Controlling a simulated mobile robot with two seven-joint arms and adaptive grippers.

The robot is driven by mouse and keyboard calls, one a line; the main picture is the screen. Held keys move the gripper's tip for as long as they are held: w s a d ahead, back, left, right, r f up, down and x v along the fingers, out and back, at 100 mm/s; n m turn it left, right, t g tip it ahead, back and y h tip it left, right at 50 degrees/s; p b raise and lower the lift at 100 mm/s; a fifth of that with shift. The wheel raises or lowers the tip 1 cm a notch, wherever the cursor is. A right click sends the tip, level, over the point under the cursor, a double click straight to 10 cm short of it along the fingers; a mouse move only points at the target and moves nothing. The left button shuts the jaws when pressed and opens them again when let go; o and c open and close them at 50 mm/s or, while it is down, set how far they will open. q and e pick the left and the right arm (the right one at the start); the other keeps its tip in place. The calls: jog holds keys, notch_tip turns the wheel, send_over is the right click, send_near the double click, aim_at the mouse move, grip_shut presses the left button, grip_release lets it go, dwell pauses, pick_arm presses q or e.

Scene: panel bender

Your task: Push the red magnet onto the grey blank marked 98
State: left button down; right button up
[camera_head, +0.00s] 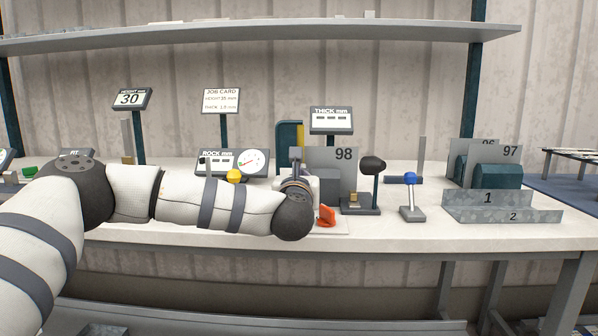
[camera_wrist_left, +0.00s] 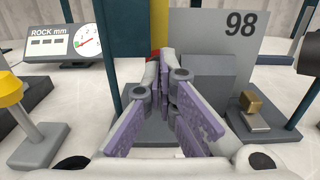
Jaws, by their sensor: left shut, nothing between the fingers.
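The grey blank marked 98 (camera_head: 343,158) stands upright on the table behind my left gripper (camera_head: 299,180); its number also shows in the left wrist view (camera_wrist_left: 240,50). A red-orange piece (camera_head: 326,215), seemingly the red magnet, sits on a pale plate near the table's front, just right of my left wrist. I cannot make it out in the left wrist view. My right gripper is not in view.
A yellow-knobbed lever (camera_head: 234,176) and the ROCK gauge (camera_head: 233,162) stand left of the gripper. A black-knobbed post (camera_head: 373,165) and a blue-knobbed lever (camera_head: 410,180) stand right. Farther right are blank 97 (camera_head: 511,152) and a metal tray (camera_head: 460,212).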

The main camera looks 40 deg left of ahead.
pick_arm(q)
jog(key=shift+p+v, duration=1.1)
jog(key=shift+v, duration=3.4)
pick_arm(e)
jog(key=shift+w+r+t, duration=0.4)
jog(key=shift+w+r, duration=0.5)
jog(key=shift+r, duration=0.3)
